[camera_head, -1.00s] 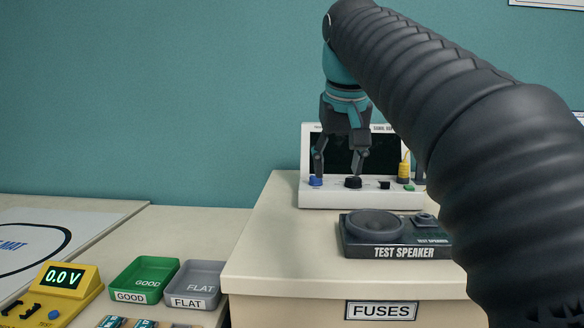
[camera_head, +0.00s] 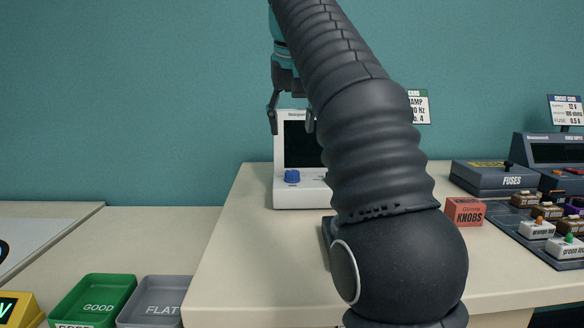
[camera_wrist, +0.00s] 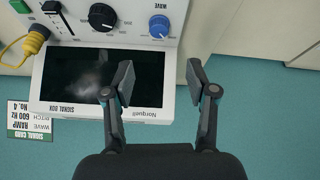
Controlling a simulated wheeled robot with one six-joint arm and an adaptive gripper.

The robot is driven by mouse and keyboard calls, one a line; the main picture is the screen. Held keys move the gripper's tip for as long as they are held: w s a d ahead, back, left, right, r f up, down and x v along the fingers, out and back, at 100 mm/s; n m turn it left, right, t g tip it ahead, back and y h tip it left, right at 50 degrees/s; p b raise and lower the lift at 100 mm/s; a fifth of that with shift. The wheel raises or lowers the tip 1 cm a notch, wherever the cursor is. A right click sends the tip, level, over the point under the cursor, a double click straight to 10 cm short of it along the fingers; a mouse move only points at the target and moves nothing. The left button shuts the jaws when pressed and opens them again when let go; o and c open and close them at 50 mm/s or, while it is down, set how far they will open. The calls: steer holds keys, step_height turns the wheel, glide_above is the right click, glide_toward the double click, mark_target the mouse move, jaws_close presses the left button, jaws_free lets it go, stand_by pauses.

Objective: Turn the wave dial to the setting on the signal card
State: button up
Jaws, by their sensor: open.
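The white signal box (camera_head: 300,198) stands at the back of the table, with a dark screen. Its blue dial (camera_head: 292,177) shows on the front; it also shows in the wrist view (camera_wrist: 158,27), with a white mark on it. A black dial (camera_wrist: 102,17) sits beside it; I cannot read the dial labels surely. The signal card (camera_wrist: 30,122) reads wave RAMP, pitch 600 Hz, No. 4; it is partly hidden in the head view (camera_head: 421,107). My gripper (camera_wrist: 161,82) is open and empty, above the box and apart from the blue dial.
A yellow plug with a cable (camera_wrist: 36,38) is on the box. Green (camera_head: 95,300) and grey (camera_head: 150,318) trays lie lower left.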

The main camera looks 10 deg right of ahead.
mark_target(292, 171)
steer(key=x, duration=1.1)
steer(key=shift+d+f, duration=0.1)
steer(key=shift+f, duration=0.2)
jaws_close()
